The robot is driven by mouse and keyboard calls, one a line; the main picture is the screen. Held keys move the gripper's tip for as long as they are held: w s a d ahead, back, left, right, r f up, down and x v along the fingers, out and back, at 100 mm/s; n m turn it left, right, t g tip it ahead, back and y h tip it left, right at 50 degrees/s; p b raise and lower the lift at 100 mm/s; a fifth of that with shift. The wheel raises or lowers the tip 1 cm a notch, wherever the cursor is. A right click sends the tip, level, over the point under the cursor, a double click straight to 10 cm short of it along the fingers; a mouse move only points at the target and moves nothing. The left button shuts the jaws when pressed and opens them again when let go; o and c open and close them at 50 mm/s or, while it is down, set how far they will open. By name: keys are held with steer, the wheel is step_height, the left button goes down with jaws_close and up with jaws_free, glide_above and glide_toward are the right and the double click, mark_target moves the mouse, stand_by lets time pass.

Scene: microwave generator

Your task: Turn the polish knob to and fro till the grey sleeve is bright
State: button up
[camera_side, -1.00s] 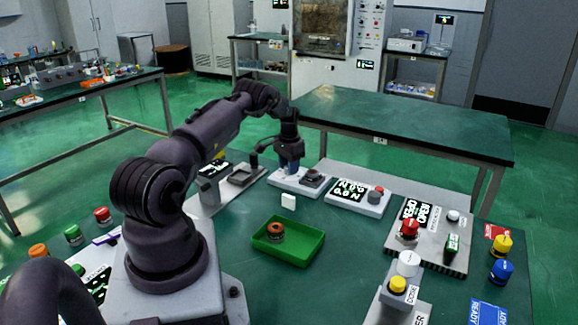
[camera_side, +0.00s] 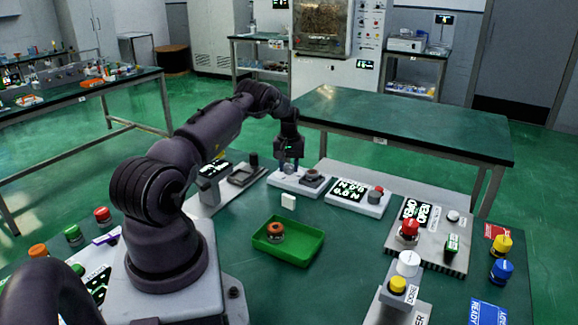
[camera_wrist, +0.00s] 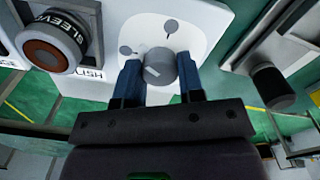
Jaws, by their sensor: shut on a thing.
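The polish knob (camera_wrist: 160,66) is a grey cylinder with a pale line on its face, on a white plate. My gripper (camera_wrist: 158,76) has its two blue fingers on either side of the knob, shut on it. In the side view my gripper (camera_side: 289,163) points down at the white polish unit (camera_side: 281,181), and its fingers hide the knob. The sleeve (camera_wrist: 44,50) sits left of the knob in the wrist view, a ring with a brown centre beside a "SLEEVE" label. It also shows in the side view (camera_side: 312,176), too small to judge its brightness.
A display box with a red button (camera_side: 376,190) stands right of the polish unit. A grey station with a dark post (camera_side: 254,160) stands to its left.

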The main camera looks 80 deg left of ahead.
mark_target(289, 166)
steer(key=shift+n, duration=0.5)
steer(key=o, duration=0.9)
steer(key=shift+r, duration=0.1)
step_height(289, 166, up, 13)
steer(key=shift+f, duration=0.1)
